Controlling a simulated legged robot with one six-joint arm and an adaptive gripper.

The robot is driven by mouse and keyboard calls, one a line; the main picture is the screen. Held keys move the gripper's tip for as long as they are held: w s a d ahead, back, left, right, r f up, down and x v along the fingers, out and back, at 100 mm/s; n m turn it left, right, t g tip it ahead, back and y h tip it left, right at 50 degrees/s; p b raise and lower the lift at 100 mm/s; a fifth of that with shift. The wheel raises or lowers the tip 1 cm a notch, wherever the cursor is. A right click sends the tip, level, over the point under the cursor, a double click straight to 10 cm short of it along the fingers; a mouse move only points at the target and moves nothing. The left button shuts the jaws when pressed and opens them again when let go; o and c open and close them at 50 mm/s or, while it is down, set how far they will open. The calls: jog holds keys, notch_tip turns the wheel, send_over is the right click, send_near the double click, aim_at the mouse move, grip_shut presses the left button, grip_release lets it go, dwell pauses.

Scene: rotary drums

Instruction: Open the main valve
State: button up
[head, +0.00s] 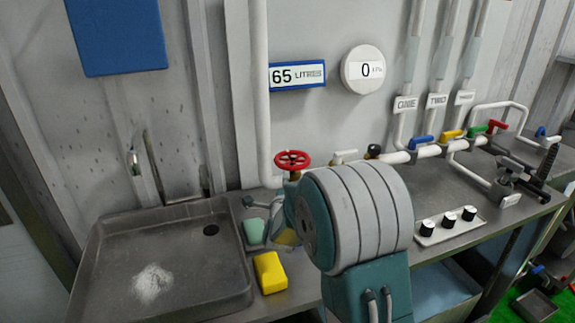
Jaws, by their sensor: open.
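A red round handwheel valve (292,160) stands at the foot of a white vertical pipe (260,90), against the back wall; it looks like the main valve. My arm's large grey and teal joint fills the middle foreground, just below and right of the wheel. My gripper (262,212) is mostly hidden behind that joint. A small dark part that looks like a finger sticks out to the left, below the wheel and apart from it in the picture. Nothing is seen held.
A metal sink (100,275) with white powder is at left. A green sponge (254,231) and yellow sponge (270,272) lie beside it. Blue, yellow, green and red valve handles (421,140) line the right pipes. A sign reads 65 litres (297,74); a round gauge (363,69) reads 0.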

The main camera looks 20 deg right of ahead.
aim_at(285, 169)
jog(key=x, duration=1)
jog(key=shift+w+a, duration=0.15)
jog(key=shift+w, duration=0.2)
jog(key=shift+a, duration=0.2)
grip_shut()
